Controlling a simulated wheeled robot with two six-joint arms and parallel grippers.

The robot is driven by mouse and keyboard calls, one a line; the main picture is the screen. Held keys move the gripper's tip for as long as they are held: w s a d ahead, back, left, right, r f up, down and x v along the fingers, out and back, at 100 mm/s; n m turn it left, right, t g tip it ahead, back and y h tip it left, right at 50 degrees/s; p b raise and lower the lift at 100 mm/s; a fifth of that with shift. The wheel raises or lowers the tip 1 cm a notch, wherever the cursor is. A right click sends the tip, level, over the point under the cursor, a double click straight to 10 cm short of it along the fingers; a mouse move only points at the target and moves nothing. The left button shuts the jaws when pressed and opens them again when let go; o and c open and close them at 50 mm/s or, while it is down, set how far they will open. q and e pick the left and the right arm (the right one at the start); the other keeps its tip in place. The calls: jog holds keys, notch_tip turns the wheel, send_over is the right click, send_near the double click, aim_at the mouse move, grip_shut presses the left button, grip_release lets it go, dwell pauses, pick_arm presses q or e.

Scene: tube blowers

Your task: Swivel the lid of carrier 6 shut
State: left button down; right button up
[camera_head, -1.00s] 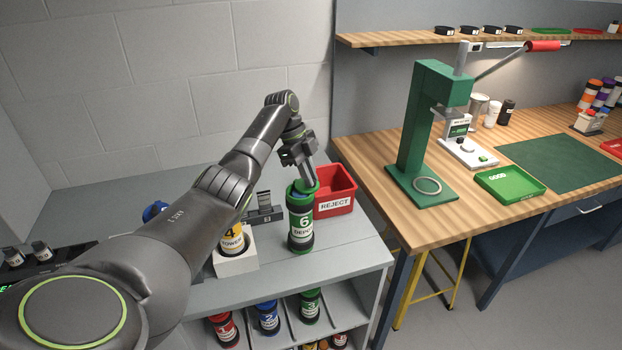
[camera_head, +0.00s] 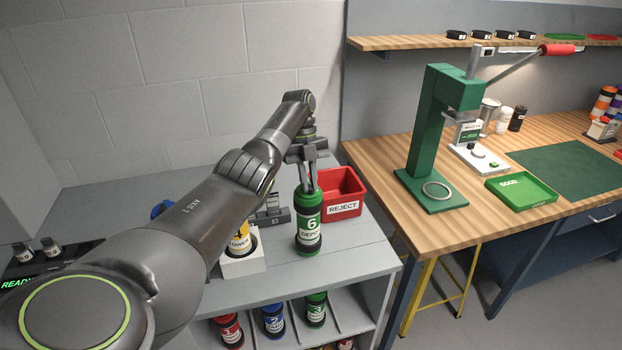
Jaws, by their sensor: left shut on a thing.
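Carrier 6 (camera_head: 309,233) is a green and black cylinder with a white label. It stands upright on the grey bench top, in front of the red reject bin. My left gripper (camera_head: 308,188) points down at the top of the carrier, with its fingers shut on the carrier's green lid. The fingers hide part of the lid, so I cannot tell exactly how far it is swivelled. My right gripper is out of view.
The red reject bin (camera_head: 343,208) is just behind carrier 6. A yellow carrier 4 (camera_head: 240,240) stands in a white block (camera_head: 243,266) to the left. Several carriers lie in the shelf below. A wooden table (camera_head: 375,165) with a green press (camera_head: 432,140) is at right.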

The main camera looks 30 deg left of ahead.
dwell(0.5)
pick_arm(q)
jog(key=c, duration=1.4)
grip_release()
jog(key=shift+c, duration=0.2)
